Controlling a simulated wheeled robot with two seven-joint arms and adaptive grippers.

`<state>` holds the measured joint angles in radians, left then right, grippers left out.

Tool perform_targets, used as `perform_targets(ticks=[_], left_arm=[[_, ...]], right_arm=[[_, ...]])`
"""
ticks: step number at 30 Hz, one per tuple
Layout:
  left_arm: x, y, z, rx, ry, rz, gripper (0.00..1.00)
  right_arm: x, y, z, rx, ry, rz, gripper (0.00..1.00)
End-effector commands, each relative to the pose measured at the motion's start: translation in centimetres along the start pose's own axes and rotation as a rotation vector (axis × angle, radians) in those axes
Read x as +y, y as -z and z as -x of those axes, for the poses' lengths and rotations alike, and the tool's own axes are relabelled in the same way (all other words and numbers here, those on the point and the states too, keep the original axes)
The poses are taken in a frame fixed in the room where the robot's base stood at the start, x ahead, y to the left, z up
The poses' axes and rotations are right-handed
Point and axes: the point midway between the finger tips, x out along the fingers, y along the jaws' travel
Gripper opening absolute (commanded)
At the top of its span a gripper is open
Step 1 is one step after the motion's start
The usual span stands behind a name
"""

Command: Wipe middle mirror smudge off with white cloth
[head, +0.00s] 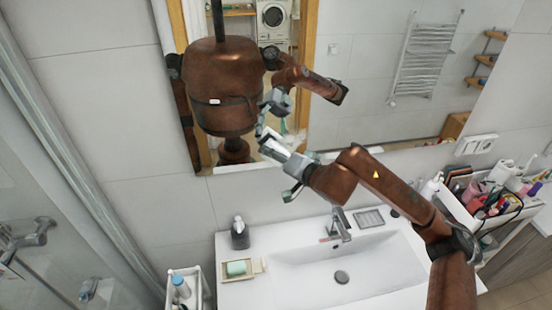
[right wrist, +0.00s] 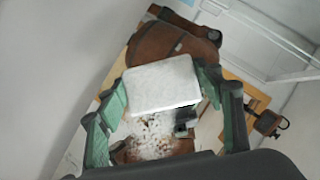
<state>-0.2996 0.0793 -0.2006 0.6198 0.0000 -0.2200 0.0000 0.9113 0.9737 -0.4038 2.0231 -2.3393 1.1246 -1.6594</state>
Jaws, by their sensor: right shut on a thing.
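My right gripper (head: 270,146) is raised in front of the mirror (head: 365,100), near its lower edge. It is shut on the white cloth (head: 273,149). In the right wrist view the cloth (right wrist: 162,85) is a flat pale block between the two green fingers, facing the mirror. A white speckled smudge (right wrist: 152,130) shows on the mirror just below the cloth in that view and is partly covered by it. I cannot tell whether the cloth touches the glass. The smudge is not clear in the head view. My left gripper is not in view, apart from the mirror's reflections.
Below the arm is a white sink (head: 370,268) with a faucet (head: 339,226). A dark soap bottle (head: 240,234) and a soap dish (head: 258,267) stand at its left. A crowded cosmetics cart (head: 497,212) is at the right. A glass partition (head: 70,215) is at the left.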

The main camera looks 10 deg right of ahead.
Motion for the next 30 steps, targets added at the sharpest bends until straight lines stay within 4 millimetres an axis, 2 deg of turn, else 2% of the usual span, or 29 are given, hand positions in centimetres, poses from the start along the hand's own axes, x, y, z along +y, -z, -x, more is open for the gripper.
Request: perform_targets(ticks=[30], left_arm=[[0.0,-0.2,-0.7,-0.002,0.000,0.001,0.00]], right_arm=[[0.0,0.9,-1.6,0.000,0.001,0.000,0.42]])
